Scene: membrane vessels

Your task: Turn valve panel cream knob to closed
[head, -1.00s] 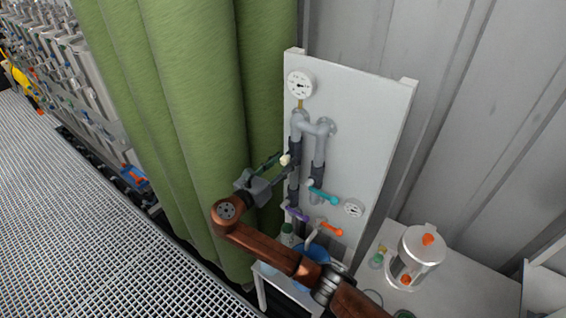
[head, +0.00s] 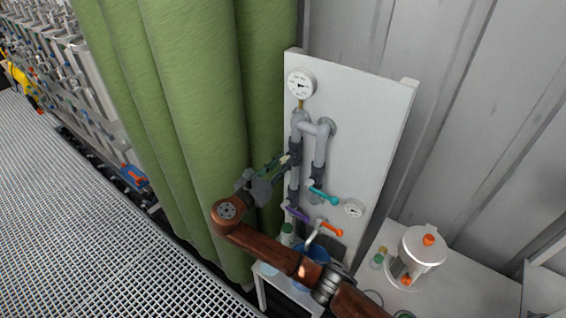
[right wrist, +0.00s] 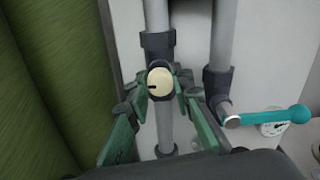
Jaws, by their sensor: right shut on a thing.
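The white valve panel (head: 362,120) stands upright and carries grey pipes. The cream knob (right wrist: 159,83) is round with a dark mark at its left side, mounted on a dark fitting on the left pipe. My right gripper (right wrist: 160,85) has its green fingers closed in on both sides of the cream knob. In the head view the right gripper (head: 283,161) reaches the panel from the left and covers most of the knob. My left gripper does not show.
A teal handle (head: 323,192) sits right of the gripper, with purple (head: 297,213) and orange (head: 332,228) handles below. Gauges (head: 300,84) are on the panel. A green curtain (head: 190,110) hangs close on the left.

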